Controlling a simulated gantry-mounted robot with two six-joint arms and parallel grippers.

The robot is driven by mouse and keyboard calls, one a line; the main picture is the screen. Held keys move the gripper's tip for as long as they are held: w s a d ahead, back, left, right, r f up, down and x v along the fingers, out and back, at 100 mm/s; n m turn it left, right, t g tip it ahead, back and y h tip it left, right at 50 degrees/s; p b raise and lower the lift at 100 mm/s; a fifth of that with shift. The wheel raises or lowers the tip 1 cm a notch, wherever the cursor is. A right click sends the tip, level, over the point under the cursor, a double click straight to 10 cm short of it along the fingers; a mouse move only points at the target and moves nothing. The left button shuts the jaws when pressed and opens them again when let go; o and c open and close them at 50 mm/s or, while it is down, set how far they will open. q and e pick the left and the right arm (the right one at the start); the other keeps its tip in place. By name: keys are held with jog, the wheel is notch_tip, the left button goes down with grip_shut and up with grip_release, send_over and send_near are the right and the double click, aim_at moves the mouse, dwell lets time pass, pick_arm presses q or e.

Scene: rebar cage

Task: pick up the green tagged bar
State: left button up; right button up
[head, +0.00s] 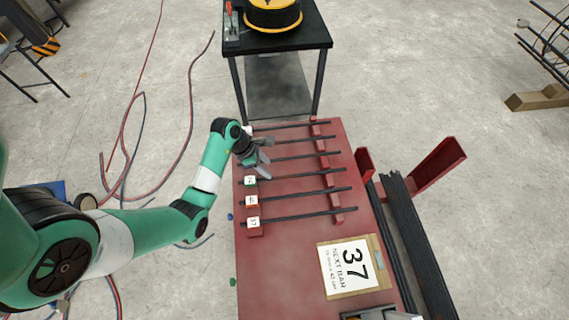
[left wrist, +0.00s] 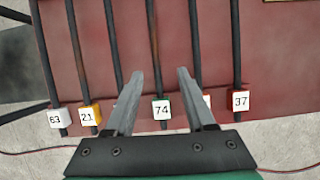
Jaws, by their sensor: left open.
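The green tagged bar (head: 290,176) lies among several parallel dark bars on the red table (head: 285,275). Its tag (head: 250,180), a white face with green edges, reads 74 in the left wrist view (left wrist: 161,108). My left gripper (head: 267,160) is open and empty above the tag ends of the bars. In the left wrist view, the green tagged bar (left wrist: 151,45) runs between the two spread fingers (left wrist: 159,74), and neither visibly touches it. Part of my right gripper (head: 375,314) shows at the bottom edge; its jaws are cut off.
Neighbouring bars carry tags 21 (left wrist: 91,115), 63 (left wrist: 59,118) and 37 (left wrist: 240,101); the right finger mostly hides another. A placard (head: 349,268) reads 37, NEXT BAR. Red brackets (head: 437,168) and a dark bar bundle (head: 415,245) are at right. A black table (head: 280,42) stands behind.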

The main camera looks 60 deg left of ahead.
pick_arm(q)
jog(key=r, duration=0.1)
jog(key=b, duration=0.3)
send_over(278, 177)
jog(key=s, duration=0.3)
jog(key=f, duration=0.5)
jog(key=shift+w+a+f, duration=0.15)
jog(key=shift+a+f, duration=0.05)
jog(key=shift+a, duration=0.15)
jog(key=shift+w+f, duration=0.15)
jog(key=shift+f, duration=0.05)
jog(key=b+x, duration=0.2)
jog(key=x, duration=0.3)
jog(key=shift+f+b, duration=0.1)
jog(key=shift+b, duration=0.2)
pick_arm(e)
notch_tip(278, 177, down, 4)
jog(key=shift+f, duration=0.2)
pick_arm(q)
grip_shut()
jog(key=shift+w, duration=0.1)
